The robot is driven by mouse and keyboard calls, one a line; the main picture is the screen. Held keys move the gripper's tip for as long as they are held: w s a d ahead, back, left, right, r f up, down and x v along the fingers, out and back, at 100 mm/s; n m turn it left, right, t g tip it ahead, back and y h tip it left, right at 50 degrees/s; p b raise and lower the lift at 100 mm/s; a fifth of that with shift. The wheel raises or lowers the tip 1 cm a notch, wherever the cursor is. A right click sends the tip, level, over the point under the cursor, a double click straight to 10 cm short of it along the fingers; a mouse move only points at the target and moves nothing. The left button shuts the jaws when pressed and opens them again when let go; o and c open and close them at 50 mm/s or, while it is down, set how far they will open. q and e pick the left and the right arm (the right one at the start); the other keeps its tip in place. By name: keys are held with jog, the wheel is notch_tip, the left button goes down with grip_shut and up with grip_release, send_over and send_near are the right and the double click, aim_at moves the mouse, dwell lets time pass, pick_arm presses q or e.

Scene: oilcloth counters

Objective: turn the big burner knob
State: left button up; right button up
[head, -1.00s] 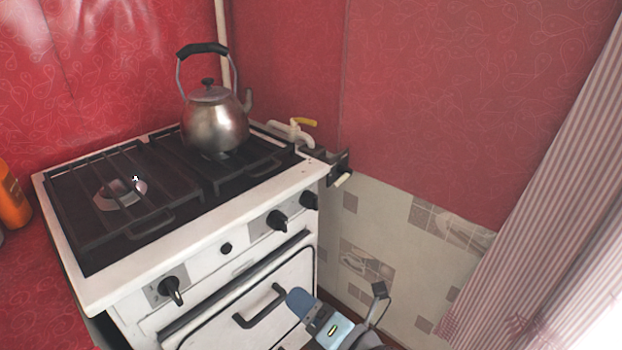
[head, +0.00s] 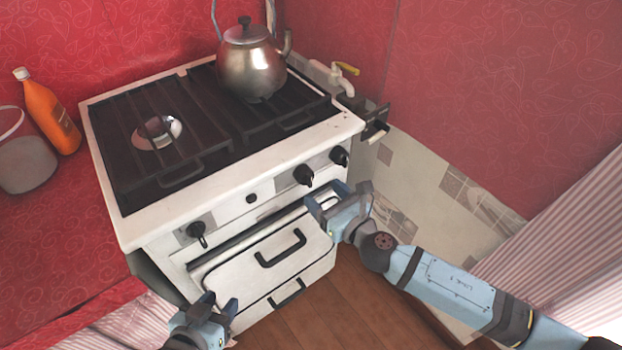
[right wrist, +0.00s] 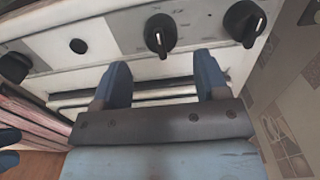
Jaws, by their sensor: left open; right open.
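The white stove (head: 235,230) has several black knobs on its front panel: a left knob (head: 197,233), a middle-right knob (head: 303,175) and a far-right knob (head: 339,156). I cannot tell by marking which is the big burner's. My right gripper (head: 323,195) is open and empty, just below and in front of the middle-right knob. In the right wrist view this knob (right wrist: 160,34) stands just beyond the gap between the fingertips (right wrist: 162,68), apart from both; its white pointer line is near vertical. My left gripper (head: 219,304) is open and empty, low before the oven.
A metal kettle (head: 252,70) stands on the back right of the hob. A small black button (head: 252,198) sits between the knobs. The oven door handle (head: 280,250) juts out below.

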aim_at(311, 181)
jog(key=shift+x, duration=2.8)
jog(key=c, duration=0.9)
